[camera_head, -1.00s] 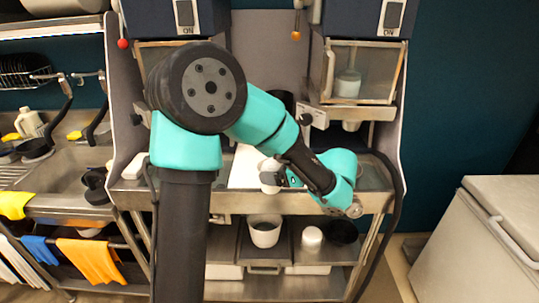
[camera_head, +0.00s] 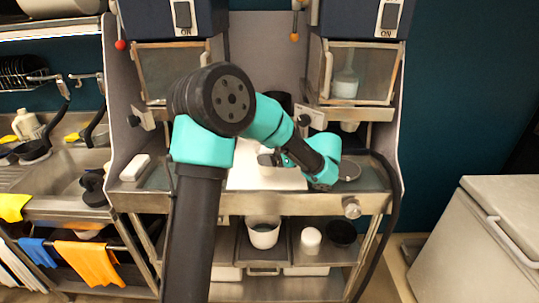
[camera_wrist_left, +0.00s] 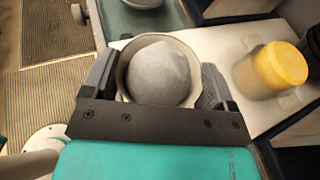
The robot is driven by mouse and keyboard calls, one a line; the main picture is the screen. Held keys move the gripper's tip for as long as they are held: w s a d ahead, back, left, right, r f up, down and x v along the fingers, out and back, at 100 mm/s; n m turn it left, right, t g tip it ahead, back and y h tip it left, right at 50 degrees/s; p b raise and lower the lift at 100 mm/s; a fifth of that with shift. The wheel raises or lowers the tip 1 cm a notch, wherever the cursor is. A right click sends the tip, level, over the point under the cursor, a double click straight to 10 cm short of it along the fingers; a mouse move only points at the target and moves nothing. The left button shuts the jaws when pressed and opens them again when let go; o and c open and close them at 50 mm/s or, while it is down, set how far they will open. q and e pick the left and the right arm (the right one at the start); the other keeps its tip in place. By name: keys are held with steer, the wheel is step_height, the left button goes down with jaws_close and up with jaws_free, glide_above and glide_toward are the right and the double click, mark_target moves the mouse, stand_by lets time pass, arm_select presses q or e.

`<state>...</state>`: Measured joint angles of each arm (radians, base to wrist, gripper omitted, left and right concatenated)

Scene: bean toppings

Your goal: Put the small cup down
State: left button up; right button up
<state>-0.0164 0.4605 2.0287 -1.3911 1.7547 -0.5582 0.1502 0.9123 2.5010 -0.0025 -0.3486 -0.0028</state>
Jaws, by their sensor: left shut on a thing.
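In the left wrist view, my left gripper (camera_wrist_left: 158,82) is shut on a small round cup (camera_wrist_left: 122,72), with one finger on each side. The cup holds a heap of pale grey stuff. In the head view, my left gripper (camera_head: 270,158) is over the pale board on the metal counter, and the cup is small and hard to make out there. I cannot tell whether the cup's base touches the board. My right gripper is not in view.
The pale board (camera_head: 245,180) lies on the counter and also shows beside the cup in the wrist view (camera_wrist_left: 222,42). A yellow-topped container (camera_wrist_left: 278,68) stands right of the cup. Glass-fronted dispensers hang above. A white pot (camera_head: 263,236) stands on the lower shelf.

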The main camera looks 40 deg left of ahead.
arm_select(q)
steer(key=shift+w+a+f, duration=0.1)
steer(key=shift+w+a, duration=0.65)
steer(key=shift+w, duration=0.2)
steer(key=shift+w+a+f, duration=0.1)
steer(key=shift+w+a, duration=0.65)
steer(key=shift+w, duration=0.15)
steer(key=shift+w+a+f, duration=0.15)
steer(key=shift+f, duration=0.8)
steer(key=shift+w+a+f, duration=0.15)
steer(key=shift+f, duration=0.75)
steer(key=shift+f, duration=0.1)
steer(key=o, duration=1)
steer(key=shift+c, duration=0.2)
steer(key=v, duration=1.2)
